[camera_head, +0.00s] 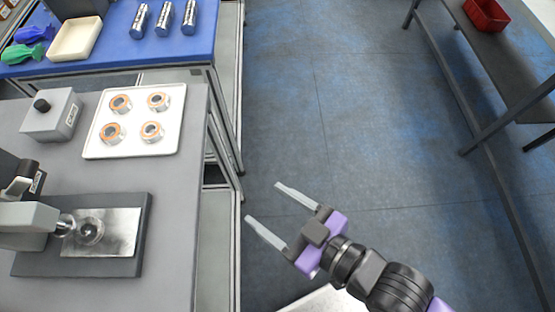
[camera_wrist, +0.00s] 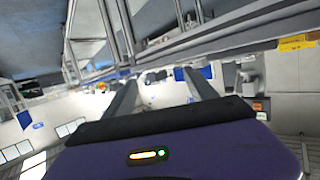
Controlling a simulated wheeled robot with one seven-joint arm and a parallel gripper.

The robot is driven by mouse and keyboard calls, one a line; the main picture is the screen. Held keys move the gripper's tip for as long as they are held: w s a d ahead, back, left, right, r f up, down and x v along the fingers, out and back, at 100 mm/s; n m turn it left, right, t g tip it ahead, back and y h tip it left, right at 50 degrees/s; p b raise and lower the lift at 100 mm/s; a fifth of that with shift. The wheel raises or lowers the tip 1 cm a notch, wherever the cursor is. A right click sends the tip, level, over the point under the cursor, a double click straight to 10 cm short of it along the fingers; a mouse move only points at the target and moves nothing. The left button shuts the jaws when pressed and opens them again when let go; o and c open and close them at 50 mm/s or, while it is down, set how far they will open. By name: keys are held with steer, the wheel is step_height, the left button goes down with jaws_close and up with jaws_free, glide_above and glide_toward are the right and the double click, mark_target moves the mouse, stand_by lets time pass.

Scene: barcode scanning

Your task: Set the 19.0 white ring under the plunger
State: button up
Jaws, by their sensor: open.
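Several metal rings with orange rims, such as the back-left one (camera_head: 120,104) and the front-right one (camera_head: 152,132), sit on a white tray (camera_head: 173,148) on the grey table. I cannot read any size on them, and none is plainly the white one. The plunger (camera_head: 67,225) is a round metal tip on a grey press at the left, over a shiny metal plate (camera_head: 122,240). A round metal shape (camera_head: 90,231) shows at its tip. My gripper (camera_head: 264,203) is open and empty, over the floor to the right of the grey table. Its spread fingers also show in the wrist view (camera_wrist: 162,90).
A grey box with a black knob (camera_head: 52,116) stands left of the tray. A blue table (camera_head: 120,50) behind holds metal cylinders (camera_head: 164,18) and a cream bin (camera_head: 75,38). A dark bench (camera_head: 495,60) with a red bin (camera_head: 486,14) stands right. Floor between is clear.

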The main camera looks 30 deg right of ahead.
steer(key=s+d+r+m+t+h, duration=0.1)
steer(key=s+d+m+h, duration=0.3)
steer(key=s+d, duration=0.8)
steer(key=shift+s+d+r+m+t+h, duration=0.3)
steer(key=shift+s+r+h, duration=0.25)
steer(key=shift+h, duration=0.55)
steer(key=shift+c, duration=0.3)
